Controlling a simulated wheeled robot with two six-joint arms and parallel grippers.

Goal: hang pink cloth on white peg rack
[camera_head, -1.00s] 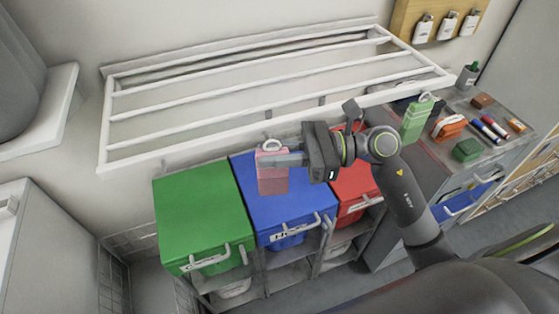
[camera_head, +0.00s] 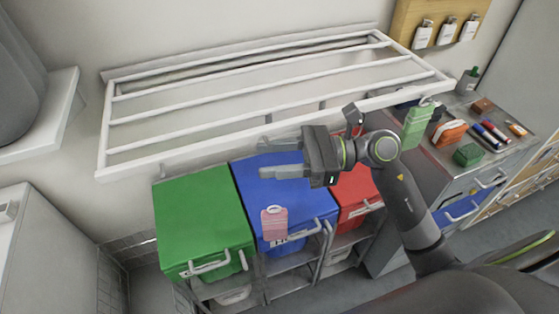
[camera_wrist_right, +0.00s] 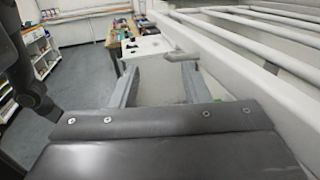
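The pink cloth (camera_head: 274,224), a small piece with a loop at its top, shows in the head view in front of the blue bin's front edge, below and apart from my right gripper. I cannot tell whether it is resting or falling. My right gripper (camera_head: 268,158) is open and empty just below the front rail of the white rack (camera_head: 140,163). In the right wrist view, its two fingers (camera_wrist_right: 160,88) stand apart with nothing between them, and a grey peg (camera_wrist_right: 183,57) shows beyond them beside the rack. My left gripper is not in view.
Green (camera_head: 200,215), blue (camera_head: 265,190) and red (camera_head: 352,188) bins stand below the rack. A green cloth (camera_head: 416,125) hangs near the rack's right end. The counter at right holds an orange item (camera_head: 450,132), markers and a green block (camera_head: 467,155).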

